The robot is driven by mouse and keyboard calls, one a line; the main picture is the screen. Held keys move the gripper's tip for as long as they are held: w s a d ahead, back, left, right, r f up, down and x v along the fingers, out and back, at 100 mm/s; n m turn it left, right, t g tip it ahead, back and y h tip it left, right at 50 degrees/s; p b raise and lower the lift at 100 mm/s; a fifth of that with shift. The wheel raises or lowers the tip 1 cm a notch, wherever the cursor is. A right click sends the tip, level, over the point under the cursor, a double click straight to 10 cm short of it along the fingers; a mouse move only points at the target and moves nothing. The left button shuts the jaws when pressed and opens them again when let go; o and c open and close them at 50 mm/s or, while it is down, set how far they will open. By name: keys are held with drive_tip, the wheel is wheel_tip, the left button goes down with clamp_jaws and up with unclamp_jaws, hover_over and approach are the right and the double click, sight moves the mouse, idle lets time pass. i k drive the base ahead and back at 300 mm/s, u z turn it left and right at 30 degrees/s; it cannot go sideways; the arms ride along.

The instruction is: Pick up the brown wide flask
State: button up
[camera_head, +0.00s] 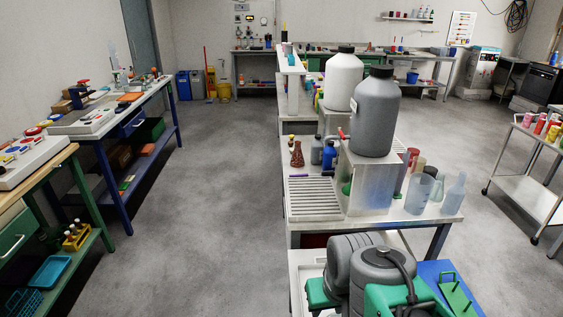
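A brown conical flask (297,155) with a wide base stands upright on the white central bench (300,215), near its left edge.
A large grey canister (375,115) stands on a metal box (368,180) right of the flask, with a white canister (343,78) behind. A slatted rack (313,196) lies in front of the flask. Clear glassware (419,193) stands at the right. The floor aisle (215,200) on the left is clear.

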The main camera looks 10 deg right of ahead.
sight(297, 160)
drive_tip(key=u, duration=0.45)
drive_tip(key=k, duration=1)
drive_tip(key=u, duration=0.85)
drive_tip(key=i, duration=2.5)
drive_tip(key=z, duration=0.2)
drive_tip(key=i, duration=1.95)
drive_tip(key=z, duration=1.8)
drive_tip(key=i, duration=1.25)
drive_tip(key=z, duration=0.75)
drive_tip(key=i, duration=0.45)
drive_tip(key=u, duration=0.05)
